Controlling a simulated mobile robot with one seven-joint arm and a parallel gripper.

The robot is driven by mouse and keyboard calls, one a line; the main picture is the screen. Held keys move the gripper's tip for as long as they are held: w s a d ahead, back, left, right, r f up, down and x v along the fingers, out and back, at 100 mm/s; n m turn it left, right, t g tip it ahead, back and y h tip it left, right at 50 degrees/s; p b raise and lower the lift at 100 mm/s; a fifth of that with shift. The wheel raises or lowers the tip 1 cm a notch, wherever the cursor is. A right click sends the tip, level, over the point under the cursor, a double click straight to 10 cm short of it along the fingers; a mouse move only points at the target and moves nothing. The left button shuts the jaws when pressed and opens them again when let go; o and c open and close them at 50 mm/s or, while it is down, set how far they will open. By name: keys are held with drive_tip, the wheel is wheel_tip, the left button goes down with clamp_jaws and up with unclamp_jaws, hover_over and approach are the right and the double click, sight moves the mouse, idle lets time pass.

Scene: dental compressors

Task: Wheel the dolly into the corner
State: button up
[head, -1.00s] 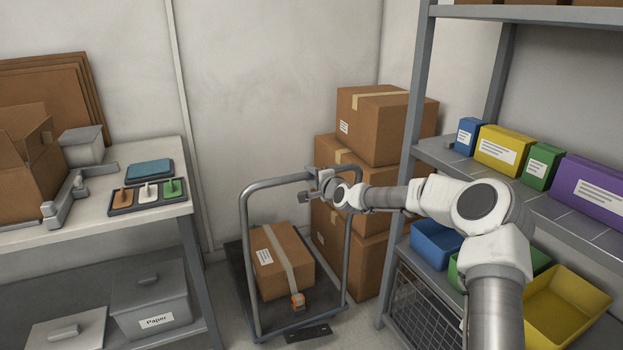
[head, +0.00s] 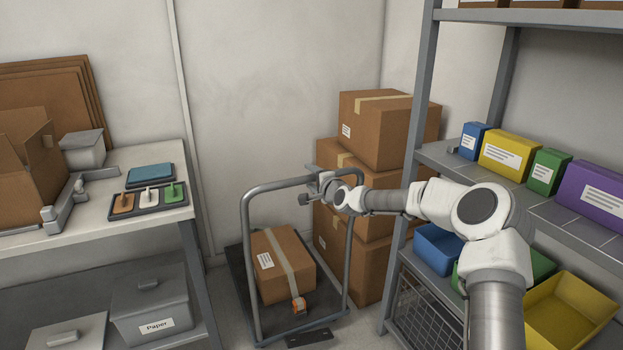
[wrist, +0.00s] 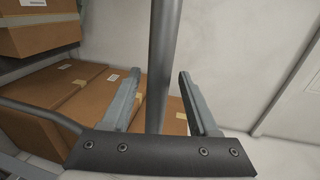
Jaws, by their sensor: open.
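The dolly (head: 248,275) is a dark flat platform with a tall grey tube handle (head: 247,230), standing on the floor between the worktable and the shelf rack. My gripper (head: 308,188) is at the top right of the handle. In the wrist view my gripper (wrist: 158,100) is open, its two fingers on either side of the handle tube (wrist: 163,60). There is a gap between the tube and each finger. The corner is at the back, behind stacked boxes.
Stacked cardboard boxes (head: 375,130) stand right behind the dolly. A shelf rack (head: 420,100) with bins is on the right. A worktable (head: 100,215) stands on the left. Bare wall (head: 285,90) is behind the dolly.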

drive_tip(key=shift+s, duration=0.1)
drive_tip(key=p+v, duration=0.3)
drive_tip(key=v, duration=1.4)
drive_tip(key=shift+s, duration=0.15)
